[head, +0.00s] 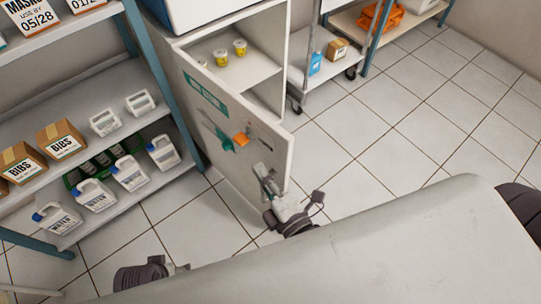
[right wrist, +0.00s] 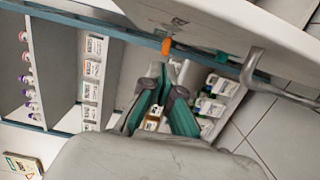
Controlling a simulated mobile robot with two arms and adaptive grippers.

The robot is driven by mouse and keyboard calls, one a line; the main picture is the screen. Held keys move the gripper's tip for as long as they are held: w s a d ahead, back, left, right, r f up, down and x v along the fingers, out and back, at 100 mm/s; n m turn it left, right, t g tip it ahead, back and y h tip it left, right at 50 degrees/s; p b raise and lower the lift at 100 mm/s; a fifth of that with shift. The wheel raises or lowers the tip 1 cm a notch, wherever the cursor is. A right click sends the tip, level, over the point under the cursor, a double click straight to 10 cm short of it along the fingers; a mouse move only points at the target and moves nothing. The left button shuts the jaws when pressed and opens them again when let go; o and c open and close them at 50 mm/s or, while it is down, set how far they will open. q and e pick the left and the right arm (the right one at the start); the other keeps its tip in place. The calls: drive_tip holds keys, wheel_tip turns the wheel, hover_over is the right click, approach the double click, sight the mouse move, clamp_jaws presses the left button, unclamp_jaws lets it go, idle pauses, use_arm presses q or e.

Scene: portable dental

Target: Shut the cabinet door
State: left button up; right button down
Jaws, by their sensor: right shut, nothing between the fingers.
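The white cabinet door (head: 250,170) stands open in the head view, with a green label on its outer face. It stands out from the cabinet (head: 298,55), whose inside shows with small yellow cups on a shelf. My right gripper (head: 226,143) is in front of the door's outer face, its teal fingers toward the shelving. I cannot tell whether it touches the door. In the right wrist view its fingers (right wrist: 165,85) are shut and empty. A dark part of my left arm shows at the bottom left; its fingers are not in view.
A blue-posted shelving unit (head: 72,84) with boxes and water jugs stands at the left, close to the door. A trolley (head: 304,72) is right of the cabinet. Tiled floor (head: 385,125) is clear to the right. A large pale surface (head: 400,245) fills the bottom foreground.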

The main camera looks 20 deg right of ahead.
sight(271, 157)
drive_tip(key=w+d, duration=0.3)
drive_tip(key=shift+w+d, duration=0.1)
drive_tip(key=shift+w, duration=0.2)
use_arm(q)
drive_tip(key=shift+r, duration=0.25)
drive_tip(key=shift+r, duration=0.1)
use_arm(e)
drive_tip(key=shift+d, duration=0.1)
